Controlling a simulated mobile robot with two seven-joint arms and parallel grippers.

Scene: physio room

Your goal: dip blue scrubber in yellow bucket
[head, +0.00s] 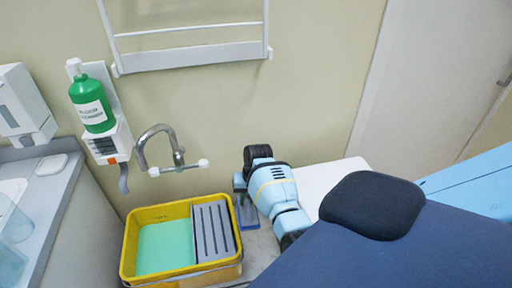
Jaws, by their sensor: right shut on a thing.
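The yellow bucket (130,247) stands low in front of the wall. It holds pale green liquid (166,246), and a grey slatted grate (213,232) covers its right part. My right gripper (246,202) is just right of the bucket, beside the grate's edge. It points down and is shut on the blue scrubber (249,218), which is small and partly hidden by the gripper and wrist. The scrubber is outside the bucket's rim; I cannot tell whether it touches the surface below. My left gripper is not in view.
A metal tap (158,143) juts from the wall above the bucket. A green bottle (92,104) hangs in a wall holder at left. A grey counter (57,208) borders the left. A dark blue padded surface (400,255) with a black cushion (372,205) fills the lower right.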

